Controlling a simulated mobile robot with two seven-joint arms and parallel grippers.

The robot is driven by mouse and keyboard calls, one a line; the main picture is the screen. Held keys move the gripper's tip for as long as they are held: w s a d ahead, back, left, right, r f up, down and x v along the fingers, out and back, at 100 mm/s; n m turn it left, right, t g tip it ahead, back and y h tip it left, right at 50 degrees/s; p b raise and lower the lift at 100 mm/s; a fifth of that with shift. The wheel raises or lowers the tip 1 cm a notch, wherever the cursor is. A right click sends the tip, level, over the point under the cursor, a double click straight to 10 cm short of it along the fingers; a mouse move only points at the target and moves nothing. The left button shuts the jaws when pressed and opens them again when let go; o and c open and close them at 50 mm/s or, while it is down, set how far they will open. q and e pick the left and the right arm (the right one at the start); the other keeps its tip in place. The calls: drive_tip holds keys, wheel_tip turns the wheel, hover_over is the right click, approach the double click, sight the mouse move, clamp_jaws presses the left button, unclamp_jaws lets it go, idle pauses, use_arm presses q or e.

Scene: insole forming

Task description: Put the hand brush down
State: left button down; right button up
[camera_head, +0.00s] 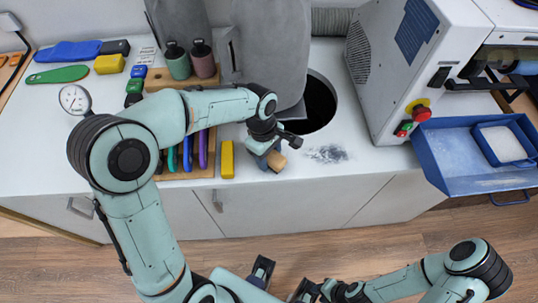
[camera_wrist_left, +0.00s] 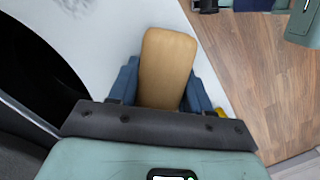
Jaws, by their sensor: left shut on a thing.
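The hand brush shows as a tan wooden handle in the head view (camera_head: 277,160), at the front of the white counter. The handle fills the middle of the left wrist view (camera_wrist_left: 166,65). My left gripper (camera_head: 268,150) is shut on it, with a blue finger on each side of the handle (camera_wrist_left: 160,88). The bristles are hidden. I cannot tell whether the brush touches the counter. My right gripper (camera_head: 305,290) is low at the bottom edge, away from the counter, partly cut off; its opening is unclear.
A grey dust patch (camera_head: 327,153) lies on the counter (camera_head: 345,172) right of the brush. A dark round hole (camera_head: 318,104) is behind it. A yellow block (camera_head: 227,159) and a wooden tool rack (camera_head: 206,171) stand left. A white machine (camera_head: 395,70) and blue tray (camera_head: 455,175) are right.

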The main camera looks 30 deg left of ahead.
use_arm(q)
drive_tip(key=shift+f, duration=0.1)
drive_tip(key=shift+c, duration=2.4)
unclamp_jaws()
drive_tip(key=shift+r, duration=0.2)
drive_tip(key=r, duration=0.4)
drive_tip(key=a+r+p, duration=0.1)
drive_tip(key=r, duration=0.6)
drive_tip(key=shift+w+a+r+p, duration=0.2)
drive_tip(key=shift+a+r+p, duration=0.15)
drive_tip(key=shift+p, duration=0.05)
